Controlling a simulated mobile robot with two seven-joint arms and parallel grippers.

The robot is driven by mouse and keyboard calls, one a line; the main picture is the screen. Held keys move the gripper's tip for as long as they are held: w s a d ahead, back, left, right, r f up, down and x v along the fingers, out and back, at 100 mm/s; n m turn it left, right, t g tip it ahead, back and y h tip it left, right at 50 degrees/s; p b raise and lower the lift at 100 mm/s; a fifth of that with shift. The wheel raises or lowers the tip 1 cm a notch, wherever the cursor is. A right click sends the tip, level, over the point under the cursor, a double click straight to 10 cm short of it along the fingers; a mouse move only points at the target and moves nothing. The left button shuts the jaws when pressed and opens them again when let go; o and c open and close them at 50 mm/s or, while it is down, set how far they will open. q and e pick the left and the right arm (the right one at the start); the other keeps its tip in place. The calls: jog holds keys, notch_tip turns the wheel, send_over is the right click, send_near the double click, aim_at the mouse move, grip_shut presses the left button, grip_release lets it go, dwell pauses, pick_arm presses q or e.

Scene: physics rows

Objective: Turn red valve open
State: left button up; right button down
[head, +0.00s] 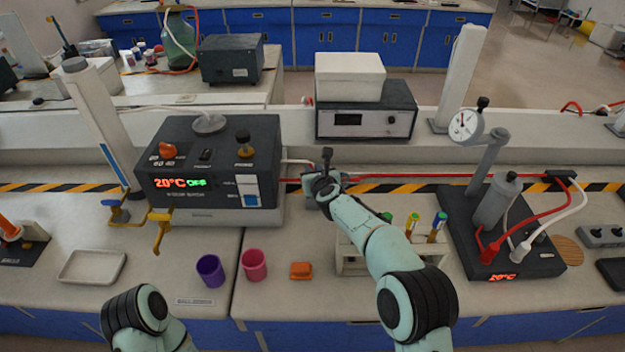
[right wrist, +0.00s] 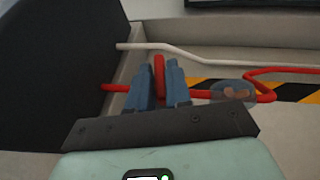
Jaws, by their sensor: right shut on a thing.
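The red valve handle (right wrist: 160,75) shows in the right wrist view as an upright red bar, roughly across the line of the red tube (right wrist: 118,88). My right gripper (right wrist: 159,88) is shut on it, one blue-grey finger on each side. In the head view my right gripper (head: 322,184) is beside the dark heater box (head: 207,150), over the red tube (head: 430,176), and it hides the valve. My left gripper is outside the head view; only part of the left arm shows at the bottom left.
A test tube rack (head: 352,262) stands close under my right forearm. A pink cup (head: 254,265), a purple cup (head: 211,271) and an orange block (head: 301,271) stand in front. A dark stand base (head: 525,262) with a gauge (head: 466,125) above is at the right.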

dwell(0.3)
jog(key=c, duration=1.1)
grip_release()
jog(key=shift+c, duration=0.2)
jog(key=shift+s, duration=0.1)
jog(key=shift+s+d+r+b, duration=0.2)
jog(key=shift+s+b, duration=0.15)
jog(key=shift+s, duration=0.15)
jog(key=b+v, duration=0.2)
jog(key=v, duration=1)
jog(key=shift+d+b, duration=0.15)
jog(key=shift+b, duration=0.25)
